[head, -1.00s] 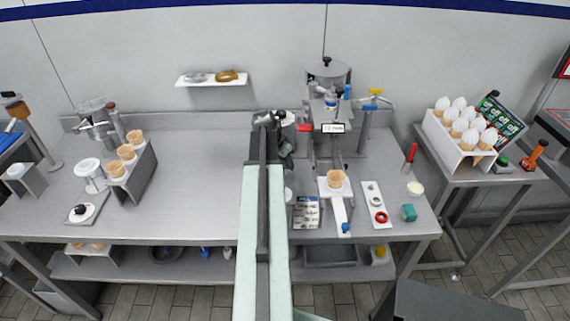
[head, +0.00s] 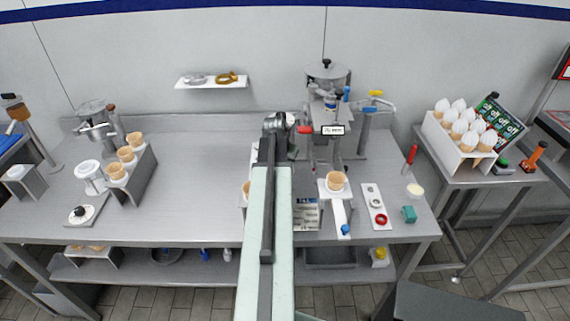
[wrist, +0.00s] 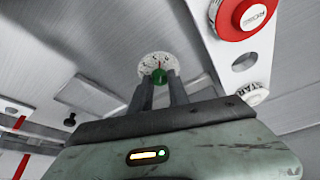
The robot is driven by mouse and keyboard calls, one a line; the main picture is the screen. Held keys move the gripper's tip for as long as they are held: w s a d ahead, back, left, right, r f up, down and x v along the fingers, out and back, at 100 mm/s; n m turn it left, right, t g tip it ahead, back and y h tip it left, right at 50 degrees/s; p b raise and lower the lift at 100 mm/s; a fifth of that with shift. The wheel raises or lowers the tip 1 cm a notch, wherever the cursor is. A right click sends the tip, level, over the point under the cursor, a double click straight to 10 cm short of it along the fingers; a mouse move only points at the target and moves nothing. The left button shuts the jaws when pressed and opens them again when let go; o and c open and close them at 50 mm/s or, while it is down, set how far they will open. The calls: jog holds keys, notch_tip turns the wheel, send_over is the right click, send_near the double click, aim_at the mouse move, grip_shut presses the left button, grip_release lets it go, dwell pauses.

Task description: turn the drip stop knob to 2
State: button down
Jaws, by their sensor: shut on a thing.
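In the wrist view my gripper (wrist: 158,90) is shut on a small green knob (wrist: 159,77). The knob sits at the lower part of a round white dial (wrist: 155,62) with dark marks around it. The marks are too small to read, and the fingers hide part of the knob, so its setting cannot be told. In the head view my arm reaches to the left side of the metal dispensing machine (head: 327,80); the knob and fingertips cannot be made out there.
In the wrist view a white panel with a red button (wrist: 245,15) and a white START button (wrist: 253,93) lies right of the gripper. In the head view a cone (head: 337,181) stands on a white holder below the machine. A cone rack (head: 145,172) stands left; the table's middle-left is clear.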

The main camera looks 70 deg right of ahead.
jog(key=shift+n+t, duration=0.6)
jog(key=shift+n, duration=0.9)
jog(key=c, duration=1.3)
grip_release()
jog(key=shift+o, duration=0.2)
